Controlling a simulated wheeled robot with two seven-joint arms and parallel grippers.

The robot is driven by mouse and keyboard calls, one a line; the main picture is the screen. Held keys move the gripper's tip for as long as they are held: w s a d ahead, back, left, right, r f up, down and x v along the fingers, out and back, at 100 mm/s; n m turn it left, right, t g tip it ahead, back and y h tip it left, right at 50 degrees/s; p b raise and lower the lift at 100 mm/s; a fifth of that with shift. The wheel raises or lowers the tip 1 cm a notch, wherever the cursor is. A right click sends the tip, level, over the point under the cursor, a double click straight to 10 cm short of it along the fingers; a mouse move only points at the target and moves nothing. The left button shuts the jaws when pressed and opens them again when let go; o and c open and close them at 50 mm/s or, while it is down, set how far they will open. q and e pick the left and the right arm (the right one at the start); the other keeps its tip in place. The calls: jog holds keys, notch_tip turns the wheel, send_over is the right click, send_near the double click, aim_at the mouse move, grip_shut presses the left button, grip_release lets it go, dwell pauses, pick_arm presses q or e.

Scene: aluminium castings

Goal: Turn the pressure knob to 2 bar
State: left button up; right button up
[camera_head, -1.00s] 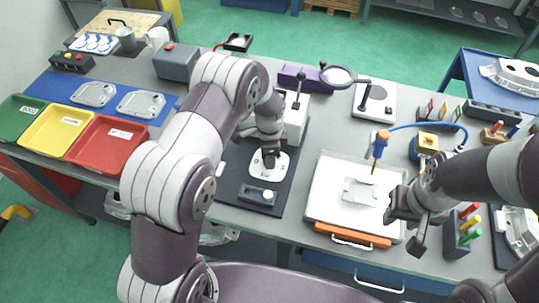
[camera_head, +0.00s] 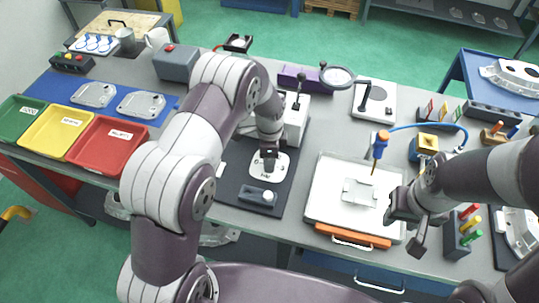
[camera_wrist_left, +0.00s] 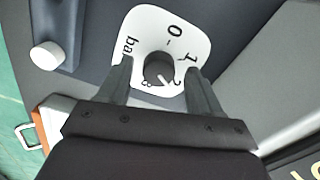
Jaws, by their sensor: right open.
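The pressure knob (camera_wrist_left: 158,68) is a dark round knob on a white dial plate (camera_wrist_left: 150,25) marked 0, 1, 2, 3 and bar. Its white pointer line faces the lower right of the wrist picture, towards the partly covered 2. My left gripper (camera_wrist_left: 160,68) is open, with one finger on each side of the knob and gaps visible. In the head view my left gripper (camera_head: 268,158) is over the white dial plate (camera_head: 281,166), hiding most of the knob. My right gripper (camera_head: 408,218) is open and empty beside the white tray.
A white tray (camera_head: 318,205) with a metal part stands right of the dial's dark base (camera_head: 230,190). A screwdriver (camera_head: 380,143) with a blue handle stands above the tray. Red (camera_head: 84,150), yellow and green bins are at the left. A block with coloured handles (camera_head: 456,238) is near my right gripper.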

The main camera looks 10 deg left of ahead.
pick_arm(q)
notch_tip(320, 180, up, 13)
jog(key=b, duration=0.2)
jog(key=shift+f, duration=0.15)
dwell(0.4)
jog(key=s+a+n, duration=0.2)
jog(key=s+n, duration=0.5)
jog(key=s, duration=0.2)
jog(key=s+a+r+n+t, duration=0.1)
jog(key=s+a+n, duration=0.1)
jog(key=s+n, duration=0.6)
jog(key=shift+s+a, duration=0.15)
jog(key=shift+s, duration=1)
